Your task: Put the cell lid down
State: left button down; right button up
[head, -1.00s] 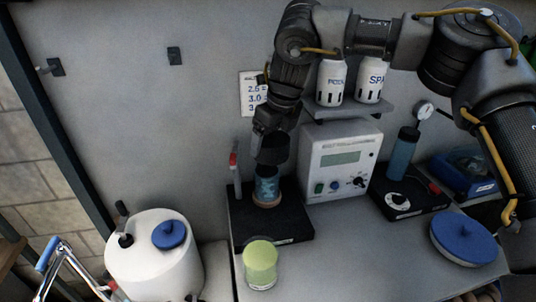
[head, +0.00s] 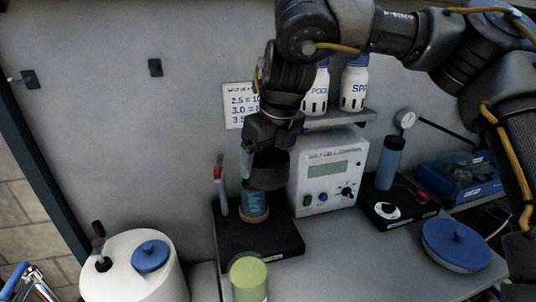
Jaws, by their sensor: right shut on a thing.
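My right gripper (head: 270,138) points down, shut on the dark, cup-shaped cell lid (head: 269,171). The lid is directly above or just in front of the top of the blue cell (head: 254,206), a little to its right, and hides the cell's upper rim. I cannot tell whether the lid touches the cell. The cell stands upright on a tan ring on the black stand (head: 290,237). My left gripper is out of view.
A red-topped probe (head: 220,188) stands left of the cell. A white meter (head: 328,172) stands close on the right.

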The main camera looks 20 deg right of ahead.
aim_at(286, 177)
jog(key=shift+s+d+f+m, duration=0.2)
jog(key=shift+f+m, duration=0.2)
jog(key=shift+m, duration=0.5)
jog(key=d+f+m+h, duration=0.1)
jog(key=m, duration=0.4)
jog(key=s+d+f+m+g+h, duration=0.1)
jog(key=f+m, duration=0.1)
jog(key=m, duration=0.3)
jog(key=s+d+f+m+h, duration=0.1)
jog(key=f+m+h, duration=0.1)
jog(key=m, duration=0.3)
jog(key=shift+d+f, duration=0.2)
jog(key=shift+f, duration=0.05)
jog(key=s+d+f+m+g+y, duration=0.1)
jog(key=s+d+f+m+g, duration=0.1)
jog(key=m, duration=0.8)
jog(key=s+d+f+m+g, duration=0.1)
jog(key=d+f+m+g, duration=0.1)
jog(key=m, duration=0.8)
jog(key=shift+s+d+f+m+g+y, duration=0.3)
jog(key=shift+s+f+g+y, duration=0.1)
jog(key=shift+f, duration=0.5)
